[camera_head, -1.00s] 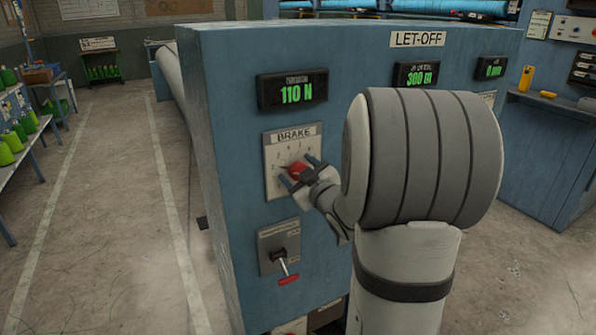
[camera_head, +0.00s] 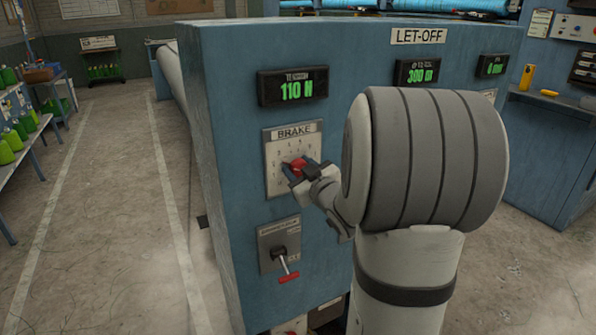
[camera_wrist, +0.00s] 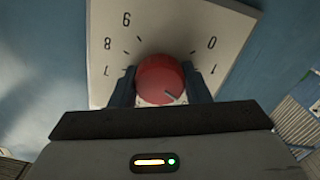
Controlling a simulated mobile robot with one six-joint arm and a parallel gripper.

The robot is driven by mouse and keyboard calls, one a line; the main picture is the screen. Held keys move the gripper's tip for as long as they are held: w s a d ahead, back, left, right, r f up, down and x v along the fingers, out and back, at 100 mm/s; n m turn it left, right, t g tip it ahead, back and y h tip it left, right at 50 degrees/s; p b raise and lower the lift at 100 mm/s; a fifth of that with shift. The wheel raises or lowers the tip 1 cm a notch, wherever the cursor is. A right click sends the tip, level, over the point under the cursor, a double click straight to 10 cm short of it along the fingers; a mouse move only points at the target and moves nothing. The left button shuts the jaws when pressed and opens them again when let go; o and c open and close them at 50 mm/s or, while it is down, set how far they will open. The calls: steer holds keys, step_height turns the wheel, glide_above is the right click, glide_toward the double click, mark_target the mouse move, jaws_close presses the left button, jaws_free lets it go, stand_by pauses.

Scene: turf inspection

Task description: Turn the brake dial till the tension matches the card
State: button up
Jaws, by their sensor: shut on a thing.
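The brake dial (camera_head: 298,166) is a red round knob on a white scale plate (camera_head: 278,182) headed BRAKE, on the blue let-off cabinet. My gripper (camera_head: 301,171) is shut on the knob. In the wrist view the two dark fingers stand on either side of the red knob (camera_wrist: 160,76). A short pale mark on the knob points to the lower right there. Scale numbers show to the left and right; those below are hidden by my gripper. The tension display (camera_head: 293,87) above reads 110 N in green. I cannot make out a card with a readable tension value.
A lever with a red handle (camera_head: 288,277) sits on a plate below the dial. Two more green displays (camera_head: 417,72) (camera_head: 491,66) are to the right. A pale label behind my arm is partly hidden. The aisle to the left is clear floor.

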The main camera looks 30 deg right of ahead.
steer(key=shift+m, duration=0.6)
steer(key=o, duration=1)
steer(key=shift+c, duration=0.2)
steer(key=shift+s, duration=0.1)
steer(key=s+b, duration=0.1)
steer(key=s, duration=0.6)
steer(key=shift+s, duration=0.3)
steer(key=shift+d, duration=0.15)
